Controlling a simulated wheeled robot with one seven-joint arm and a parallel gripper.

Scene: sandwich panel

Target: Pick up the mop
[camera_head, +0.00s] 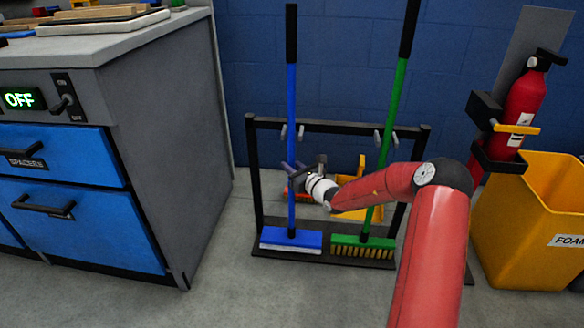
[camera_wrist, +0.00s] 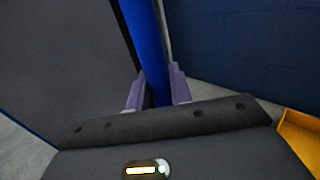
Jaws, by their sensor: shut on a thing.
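The mop (camera_head: 291,120) has a blue pole with a black grip at the top and a flat blue head with a white underside. It stands upright in the black rack, its head low on the rack's base. My gripper (camera_head: 291,169) is at the lower half of the pole, shut on it. In the wrist view the blue pole (camera_wrist: 147,45) runs between the two purple-grey fingers of my gripper (camera_wrist: 158,90). The fingers hide a short part of the pole.
A green broom (camera_head: 392,105) stands in the rack (camera_head: 330,125) right of the mop. A grey cabinet (camera_head: 165,120) with blue drawers is close on the left. A yellow bin (camera_head: 510,235) and a fire extinguisher (camera_head: 526,100) are at the right. A blue wall is behind.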

